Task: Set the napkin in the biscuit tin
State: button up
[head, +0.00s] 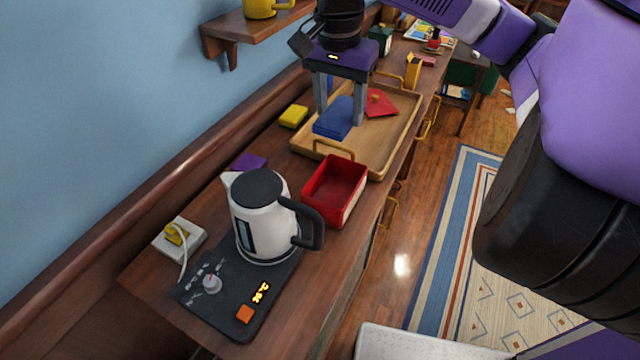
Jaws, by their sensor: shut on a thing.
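My gripper (340,116) points down over the wooden tray (397,133), its two fingers on either side of a folded blue cloth, which looks like the napkin (333,121). It is shut on the napkin. I cannot tell whether the napkin is touching the tray floor or just above it. The biscuit tin looks to be the open red box (348,211), standing just in front of the tray, between it and the kettle. Its visible inside looks empty.
A white kettle (262,219) stands on a black base (222,305), its handle toward the tin. A yellow block (293,116) and a purple item (249,162) lie along the wall side. A wall shelf (253,35) holds a yellow mug (262,8) near my gripper.

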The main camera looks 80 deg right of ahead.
notch_tip(320, 180, down, 20)
jog(key=b, duration=0.3)
dwell(0.3)
jog(key=shift+f+b, duration=0.35)
jog(key=shift+b, duration=0.05)
jog(key=shift+f, duration=0.2)
jog(key=o, duration=1.2)
jog(key=r+p, duration=0.1)
jog(key=r, duration=0.3)
jog(key=a+r+p, duration=0.1)
jog(key=r, duration=0.8)
jog(key=shift+w+a+r+p, duration=0.1)
jog(key=shift+w+a+p, duration=0.15)
jog(key=shift+p, duration=0.15)
